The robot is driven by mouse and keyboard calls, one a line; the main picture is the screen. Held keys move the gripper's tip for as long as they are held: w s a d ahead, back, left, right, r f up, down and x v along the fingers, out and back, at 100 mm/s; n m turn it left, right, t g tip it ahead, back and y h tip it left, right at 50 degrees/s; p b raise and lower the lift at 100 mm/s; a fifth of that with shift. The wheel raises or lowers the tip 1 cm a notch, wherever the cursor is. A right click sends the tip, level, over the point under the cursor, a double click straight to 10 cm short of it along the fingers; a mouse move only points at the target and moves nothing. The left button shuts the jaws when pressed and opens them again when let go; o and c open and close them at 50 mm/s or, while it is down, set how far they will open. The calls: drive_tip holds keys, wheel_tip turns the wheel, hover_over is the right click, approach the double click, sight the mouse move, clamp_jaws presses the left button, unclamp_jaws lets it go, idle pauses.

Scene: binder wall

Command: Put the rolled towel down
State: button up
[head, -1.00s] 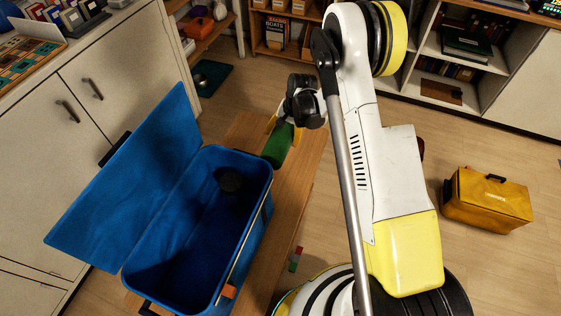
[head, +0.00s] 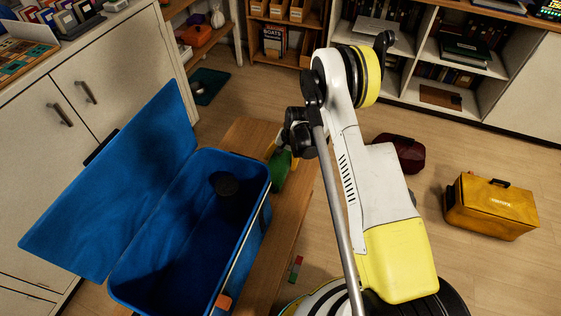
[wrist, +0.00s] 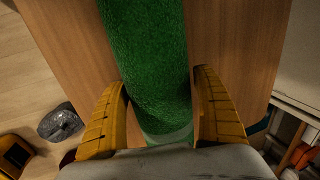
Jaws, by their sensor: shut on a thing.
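The rolled towel is green; in the head view it shows as a small green piece (head: 282,172) over the wooden bench, just right of the blue bin. In the wrist view the towel (wrist: 146,60) runs lengthwise from the top edge down between the yellow fingers. My gripper (wrist: 160,100) is shut on it, one finger at each side. In the head view my gripper (head: 278,156) is partly hidden by my dark wrist. The towel is over the bench top; I cannot tell whether it touches the wood.
The open blue bin (head: 262,215) stands on the bench (head: 285,228), a dark round thing (head: 226,184) inside. Bare wood lies right of it. A yellow case (head: 492,208) and dark red bag (head: 400,153) are on the floor. A cabinet (head: 75,130) stands left.

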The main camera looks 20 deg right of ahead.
drive_tip(key=shift+f, duration=0.1)
drive_tip(key=o, duration=1.3)
drive_tip(key=shift+o, duration=0.2)
drive_tip(key=p+v, duration=0.4)
drive_tip(key=v, duration=0.8)
drive_tip(key=shift+p, duration=0.3)
drive_tip(key=s+a+r+n+t+h, duration=0.1)
drive_tip(key=s+r, duration=0.3)
drive_tip(key=r, duration=0.8)
drive_tip(key=s+a+r+n+t, duration=0.1)
drive_tip(key=s+r+n, duration=0.15)
drive_tip(key=r, duration=1.05)
drive_tip(key=s+r+n+t, duration=0.1)
drive_tip(key=s+r, duration=0.3)
drive_tip(key=s, duration=0.6)
drive_tip(key=s+r+n+t+h, duration=0.1)
drive_tip(key=s+r, duration=0.3)
drive_tip(key=s, duration=0.7)
drive_tip(key=shift+s+a+r+n+t, duration=0.2)
drive_tip(key=shift+a+n+t, duration=0.25)
drive_tip(key=shift+n+t, duration=0.4)
